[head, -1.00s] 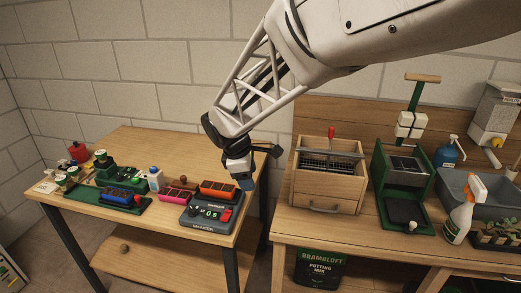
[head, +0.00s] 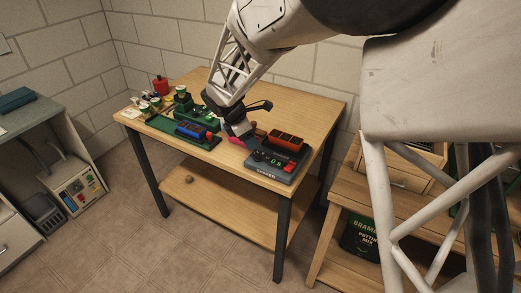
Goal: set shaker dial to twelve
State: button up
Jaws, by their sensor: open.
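The shaker (head: 272,176) is a dark grey box near the front right corner of the left table. An orange seedling tray (head: 286,140) sits on its top. Its front has a small dark dial (head: 258,155) at the left, a lit green display (head: 275,162) and a red part at the right. The digits are too small to read surely. My gripper (head: 240,131) is open, pointing down just left of the shaker. It appears apart from the dial and partly hides a pink tray (head: 236,141).
A green mat (head: 165,126) with a blue tray (head: 190,130) and several small items lies left of my gripper. A red container (head: 160,86) stands at the back left. The table's back right is clear. A second bench (head: 345,190) stands at the right.

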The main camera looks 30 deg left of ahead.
aim_at(259, 153)
jog(key=shift+x, duration=3.9)
jog(key=c, duration=0.9)
